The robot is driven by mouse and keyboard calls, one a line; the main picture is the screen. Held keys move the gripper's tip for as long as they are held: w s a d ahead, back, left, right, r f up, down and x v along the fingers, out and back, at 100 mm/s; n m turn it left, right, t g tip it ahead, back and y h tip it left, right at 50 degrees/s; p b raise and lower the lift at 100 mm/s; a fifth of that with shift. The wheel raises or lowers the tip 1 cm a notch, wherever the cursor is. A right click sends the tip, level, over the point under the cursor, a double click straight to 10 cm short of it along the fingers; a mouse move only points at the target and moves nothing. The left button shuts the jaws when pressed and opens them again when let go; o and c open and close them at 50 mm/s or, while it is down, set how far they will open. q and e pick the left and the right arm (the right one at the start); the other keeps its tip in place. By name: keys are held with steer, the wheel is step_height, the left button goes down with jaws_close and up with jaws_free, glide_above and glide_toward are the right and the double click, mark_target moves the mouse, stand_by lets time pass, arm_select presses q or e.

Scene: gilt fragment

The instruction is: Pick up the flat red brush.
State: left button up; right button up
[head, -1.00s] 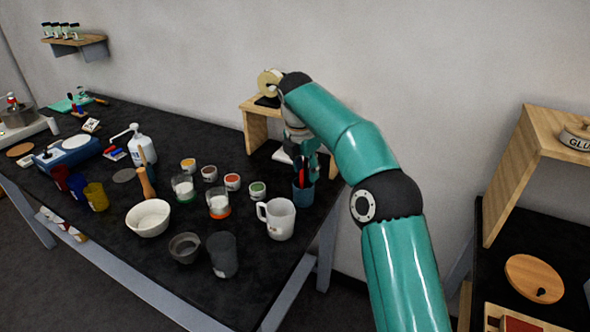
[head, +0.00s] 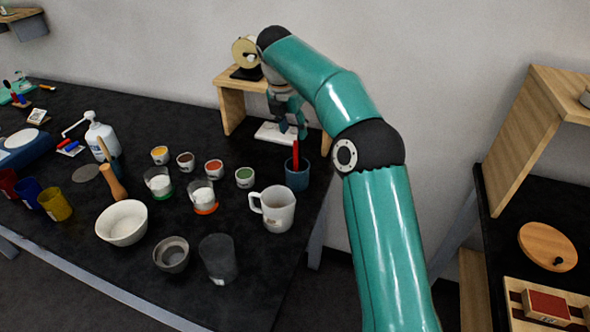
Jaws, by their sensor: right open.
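A red handle (head: 295,154), which looks like the flat red brush, stands upright in a small blue cup (head: 297,181) near the right end of the black table. Its lower end is hidden in the cup. My right gripper (head: 292,131) hangs just behind and above the cup, close to the handle's top. It is open, and nothing shows between its fingers. I cannot tell whether a finger touches the handle. My left gripper is not in view.
A white mug (head: 277,211) stands in front of the cup. Several small paint pots, such as a green one (head: 245,177), stand to its left. A wooden stand (head: 232,107) with a tape roll is behind. A white bowl (head: 123,223) is further left.

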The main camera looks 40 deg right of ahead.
mark_target(295, 146)
steer(key=x, duration=0.7)
steer(key=shift+w+f+b, duration=0.1)
steer(key=shift+f+b, duration=0.2)
steer(key=shift+b, duration=0.1)
steer(key=shift+a, duration=0.1)
jaws_close()
